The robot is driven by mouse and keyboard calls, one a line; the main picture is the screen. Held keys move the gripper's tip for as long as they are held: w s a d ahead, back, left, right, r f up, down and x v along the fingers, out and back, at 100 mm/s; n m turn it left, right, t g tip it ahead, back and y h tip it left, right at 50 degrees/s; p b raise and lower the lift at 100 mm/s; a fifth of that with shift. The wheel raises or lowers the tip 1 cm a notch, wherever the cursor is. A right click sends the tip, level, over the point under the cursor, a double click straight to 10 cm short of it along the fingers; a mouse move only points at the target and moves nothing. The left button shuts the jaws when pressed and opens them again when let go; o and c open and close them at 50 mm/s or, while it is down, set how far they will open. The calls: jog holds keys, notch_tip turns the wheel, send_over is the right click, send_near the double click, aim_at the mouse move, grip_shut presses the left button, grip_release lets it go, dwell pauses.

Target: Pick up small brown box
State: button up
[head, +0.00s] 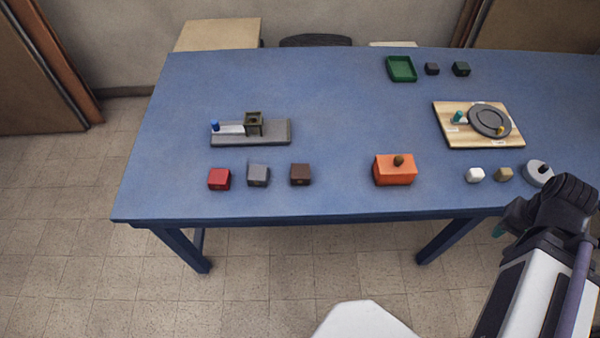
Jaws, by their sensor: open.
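A dark brown box (300,174) sits at the front left of the blue table, at the right end of a row with a grey box (258,174) and a red box (219,179). A smaller, very dark brown box (432,69) is at the back, between a green tray and a dark green box. A tan-brown box (503,174) is at the front right. My gripper (499,230) is at the lower right, by the table's front edge, open and apart from all these boxes. Its fingers are small and partly hidden by my arm.
An orange box with a brown knob (394,170) stands front centre. A grey fixture (275,133) is left, a wooden board with a dark disc (453,109) right. A green tray (402,69) is at the back. A white block (475,175) and grey round piece (538,172) flank the tan box. The table's middle is clear.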

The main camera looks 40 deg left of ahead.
jog(key=shift+o, duration=0.3)
jog(key=o, duration=0.8)
